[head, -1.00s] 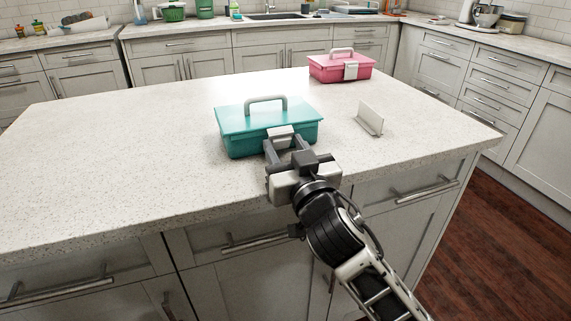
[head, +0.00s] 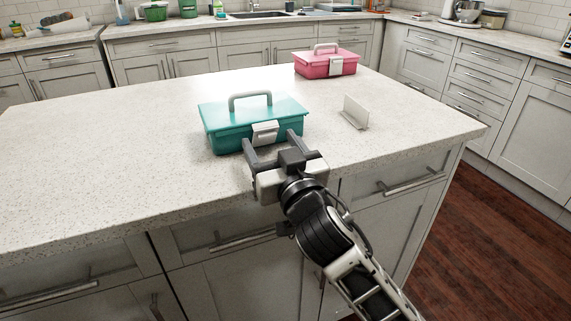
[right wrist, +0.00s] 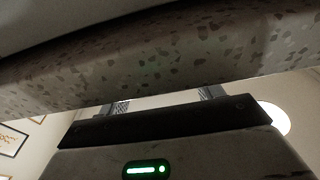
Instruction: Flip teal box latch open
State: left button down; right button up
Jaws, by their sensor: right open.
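The teal box (head: 225,138) stands on the counter with its lid down and its grey handle (head: 250,96) upright. Its light grey latch (head: 265,132) is on the front face, at the lid edge. The picture is too small to tell whether the latch lies flat or stands out a little. My right gripper (head: 270,139) is open in front of the box, its fingers spread either side of the latch, with nothing between them. I cannot tell whether a finger touches the box. The right wrist view shows both finger bases (right wrist: 165,100), but not the latch. My left gripper is out of view.
A small white angled stand (head: 355,112) is right of the teal box. In the right wrist view the speckled counter edge (right wrist: 180,50) passes close above my gripper. The counter's left is clear.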

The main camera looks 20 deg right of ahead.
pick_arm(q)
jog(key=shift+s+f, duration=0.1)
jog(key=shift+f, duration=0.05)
pick_arm(e)
jog(key=s+f, duration=0.2)
jog(key=s, duration=1.3)
jog(key=shift+s+d, duration=0.15)
jog(key=shift+d, duration=0.15)
jog(key=shift+f, duration=0.1)
